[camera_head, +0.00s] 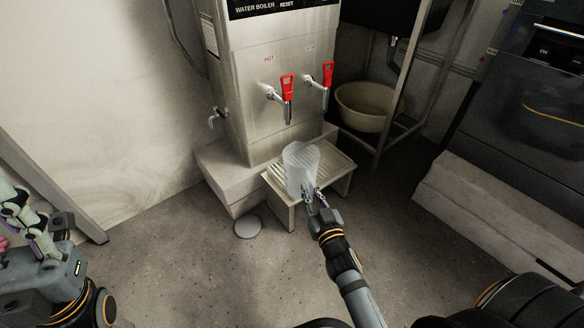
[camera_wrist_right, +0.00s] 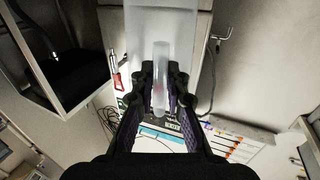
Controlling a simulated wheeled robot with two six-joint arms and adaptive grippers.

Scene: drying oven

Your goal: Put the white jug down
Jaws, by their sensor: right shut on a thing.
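The white jug (camera_head: 300,168) is translucent and looks about upright in front of the water boiler. My right gripper (camera_head: 313,197) is shut on its handle from the near side. In the right wrist view the handle (camera_wrist_right: 161,75) lies between the two fingers, with the jug body (camera_wrist_right: 180,25) beyond it. The jug appears over the left part of a low slatted stand (camera_head: 339,169); I cannot tell whether its base touches the slats. My left gripper (camera_head: 22,215) is at the left edge, far from the jug, and its jaws are unclear.
The steel water boiler (camera_head: 240,90) has two red-handled taps (camera_head: 287,86) above and behind the jug. A beige basin (camera_head: 368,106) sits under a metal frame at the back right. A round floor cover (camera_head: 248,227) lies left of the stand. The floor in front is clear.

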